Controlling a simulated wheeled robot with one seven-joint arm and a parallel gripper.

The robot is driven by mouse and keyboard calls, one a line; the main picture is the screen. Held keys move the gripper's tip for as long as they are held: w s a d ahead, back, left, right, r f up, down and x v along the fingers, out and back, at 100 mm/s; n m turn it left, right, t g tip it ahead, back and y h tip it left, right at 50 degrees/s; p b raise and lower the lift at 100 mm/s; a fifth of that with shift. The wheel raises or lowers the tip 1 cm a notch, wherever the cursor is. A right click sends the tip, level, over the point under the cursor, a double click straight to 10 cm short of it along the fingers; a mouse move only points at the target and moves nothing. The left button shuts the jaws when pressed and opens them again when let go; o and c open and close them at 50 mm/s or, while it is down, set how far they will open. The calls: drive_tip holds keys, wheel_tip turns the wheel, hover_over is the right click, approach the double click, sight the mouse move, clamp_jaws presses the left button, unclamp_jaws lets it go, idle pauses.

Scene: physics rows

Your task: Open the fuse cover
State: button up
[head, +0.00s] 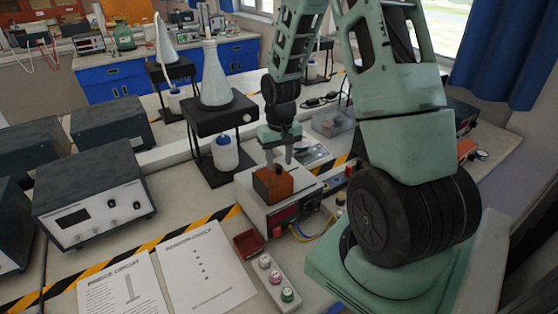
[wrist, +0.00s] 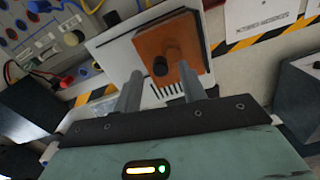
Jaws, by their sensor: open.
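An orange-brown fuse cover (head: 272,186) with a small black knob sits on top of a white instrument (head: 252,203) with a red display on its front. It looks shut. The cover also shows in the wrist view (wrist: 180,38), with its black knob (wrist: 160,66) just beyond and between the fingertips. My gripper (head: 279,158) is open and points down above the cover. In the wrist view its two fingers (wrist: 158,80) are apart with nothing held between them. I cannot tell whether either finger touches the cover.
A black stand with a conical flask (head: 216,80) and a blue-white bottle (head: 225,152) is left of the instrument. A red dish (head: 248,244) and a strip of terminals (head: 274,281) lie in front. Grey power supplies (head: 92,196) stand at left. Wires run at the instrument's right.

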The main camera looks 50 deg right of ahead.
drive_tip(key=shift+f, duration=0.85)
clamp_jaws()
drive_tip(key=s+d+p, duration=0.1)
drive_tip(key=s+d, duration=0.1)
drive_tip(key=d, duration=0.6)
drive_tip(key=shift+d+r, duration=0.1)
drive_tip(key=shift+d, duration=0.05)
unclamp_jaws()
